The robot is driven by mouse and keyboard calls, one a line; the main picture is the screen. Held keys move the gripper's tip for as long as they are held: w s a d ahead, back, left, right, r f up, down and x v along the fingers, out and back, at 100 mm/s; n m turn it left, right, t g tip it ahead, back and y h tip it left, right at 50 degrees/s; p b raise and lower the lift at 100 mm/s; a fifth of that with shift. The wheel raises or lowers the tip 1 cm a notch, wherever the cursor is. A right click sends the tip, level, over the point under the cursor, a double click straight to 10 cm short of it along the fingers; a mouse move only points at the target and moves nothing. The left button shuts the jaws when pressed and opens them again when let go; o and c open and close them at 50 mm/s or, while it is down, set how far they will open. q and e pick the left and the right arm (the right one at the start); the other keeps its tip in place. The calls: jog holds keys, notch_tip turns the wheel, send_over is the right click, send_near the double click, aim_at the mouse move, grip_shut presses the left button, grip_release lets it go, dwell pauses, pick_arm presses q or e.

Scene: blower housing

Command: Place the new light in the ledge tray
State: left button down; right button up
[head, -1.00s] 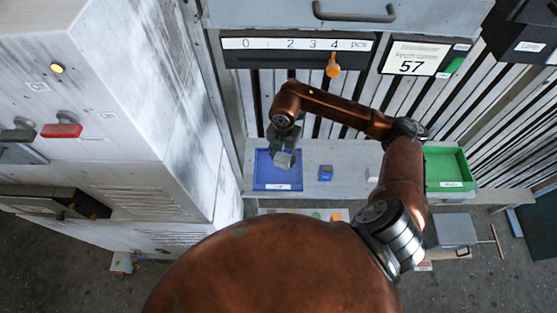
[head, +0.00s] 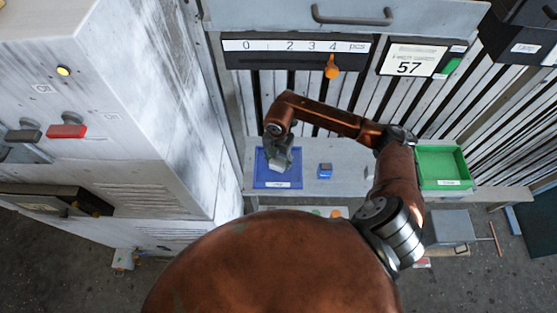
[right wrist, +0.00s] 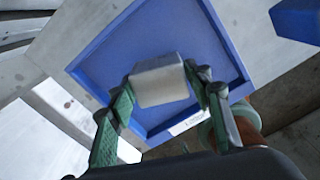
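A pale grey-white block, taken to be the new light (right wrist: 160,82), sits between the fingertips of my right gripper (right wrist: 163,88), which touch its sides. In the head view my right gripper (head: 278,150) points down over the blue tray (head: 259,180) on the ledge, with the pale block (head: 277,162) at its tip. The blue tray's flat floor and low walls (right wrist: 222,35) show behind the block in the right wrist view. The block appears above the tray floor; the exact gap cannot be told. My left gripper is out of view.
A small blue block (head: 325,171) stands on the ledge (head: 345,186) right of the blue tray. A green tray (head: 443,184) is farther right. A grey cabinet (head: 150,110) rises at the left, and a slatted wall (head: 345,90) stands behind the ledge.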

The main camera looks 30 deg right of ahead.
aim_at(279, 161)
jog(key=o, duration=0.3)
jog(key=shift+r, duration=0.2)
notch_tip(279, 161, up, 12)
jog(key=b, duration=0.2)
dwell(0.7)
